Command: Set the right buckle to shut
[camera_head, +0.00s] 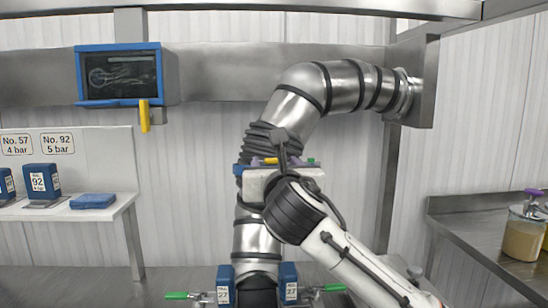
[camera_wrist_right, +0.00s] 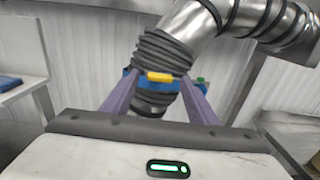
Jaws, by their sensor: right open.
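A blue collar (camera_wrist_right: 130,80) rings the ribbed black sleeve of a steel duct; it also shows in the head view (camera_head: 238,169). A yellow piece (camera_wrist_right: 160,77) is at its front. A small green piece (camera_wrist_right: 201,80) at its right side may be the right buckle; it also shows in the head view (camera_head: 311,161). I cannot tell whether it is shut. My right gripper (camera_wrist_right: 162,82) is open, its two purple fingers apart in front of the collar; in the head view its body (camera_head: 277,161) hides much of the collar. My left gripper is not in view.
The steel duct (camera_head: 305,85) bends to a wall flange at right. Blue units (camera_head: 226,282) with green-handled valves stand low. A white shelf (camera_head: 120,205) is at left, and a steel counter (camera_head: 455,222) with a jar (camera_head: 523,238) at right. A blue-framed board (camera_head: 120,75) hangs upper left.

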